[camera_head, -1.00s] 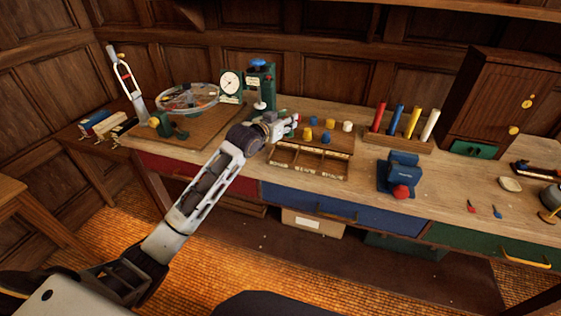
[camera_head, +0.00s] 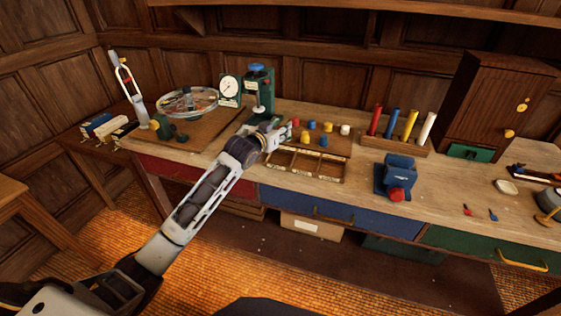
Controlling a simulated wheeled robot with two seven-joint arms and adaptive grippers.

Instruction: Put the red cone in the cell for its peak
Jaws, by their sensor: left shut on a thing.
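My left gripper (camera_head: 283,132) reaches over the bench to the left end of the wooden rack with small coloured pieces. It is shut on a small red piece, the red cone (camera_head: 296,122), which shows as a red spot at its fingertips. The fingers hide part of it, and its peak shape is too small to make out. The divided tray (camera_head: 305,180) with open cells lies in front of the rack, just right of and below the gripper. The cells look empty; their labels cannot be read. My right gripper is out of view.
Yellow, blue and white pieces (camera_head: 346,129) stand on the rack close to the gripper. A green press with a dial (camera_head: 262,90) stands behind it. Coloured rods (camera_head: 411,123) and a blue device (camera_head: 396,174) stand to the right. The bench between them is clear.

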